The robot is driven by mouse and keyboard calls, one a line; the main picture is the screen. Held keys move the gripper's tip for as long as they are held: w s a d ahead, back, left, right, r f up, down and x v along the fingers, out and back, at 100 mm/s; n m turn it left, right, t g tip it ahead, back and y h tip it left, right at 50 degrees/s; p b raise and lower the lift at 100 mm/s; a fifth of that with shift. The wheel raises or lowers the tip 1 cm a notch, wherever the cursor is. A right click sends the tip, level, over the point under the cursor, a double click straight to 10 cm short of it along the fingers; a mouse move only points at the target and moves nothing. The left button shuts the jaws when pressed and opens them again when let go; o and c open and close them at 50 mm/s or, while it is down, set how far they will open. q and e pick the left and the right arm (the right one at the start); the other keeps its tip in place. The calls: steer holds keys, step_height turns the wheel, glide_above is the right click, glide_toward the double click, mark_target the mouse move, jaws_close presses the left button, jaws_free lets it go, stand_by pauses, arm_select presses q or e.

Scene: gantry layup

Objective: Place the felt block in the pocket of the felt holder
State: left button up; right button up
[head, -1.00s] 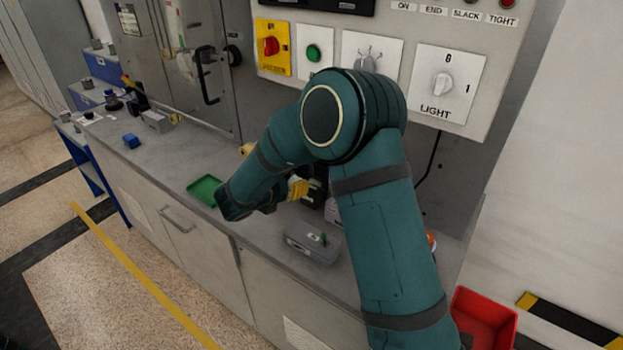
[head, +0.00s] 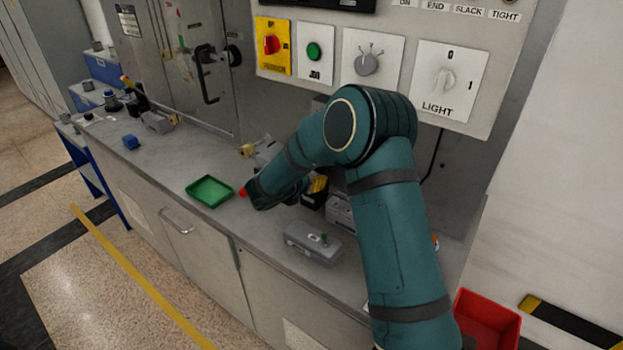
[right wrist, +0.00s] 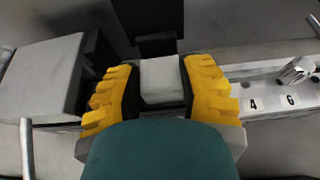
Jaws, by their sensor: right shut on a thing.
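My right gripper (right wrist: 162,92) has yellow ribbed fingers shut on a pale grey block, which looks like the felt block (right wrist: 162,80). In the head view only a bit of the yellow fingers (head: 318,184) shows past my arm. A black upright part with a dark recess (right wrist: 148,15) lies just beyond the block in the right wrist view; it may be the felt holder. I cannot tell whether the block touches it or is inside its pocket. My left gripper is not in view.
A scale strip with numbers (right wrist: 270,96) is right of the gripper in the wrist view. A red bin (head: 487,318) is at lower right.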

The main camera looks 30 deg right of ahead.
steer(key=o, duration=0.8)
steer(key=shift+f, duration=0.15)
steer(key=shift+a+r, duration=0.15)
steer(key=shift+r, duration=0.2)
steer(key=p+v, duration=0.1)
steer(key=v, duration=1)
steer(key=shift+s+a, duration=0.25)
steer(key=shift+a, duration=0.1)
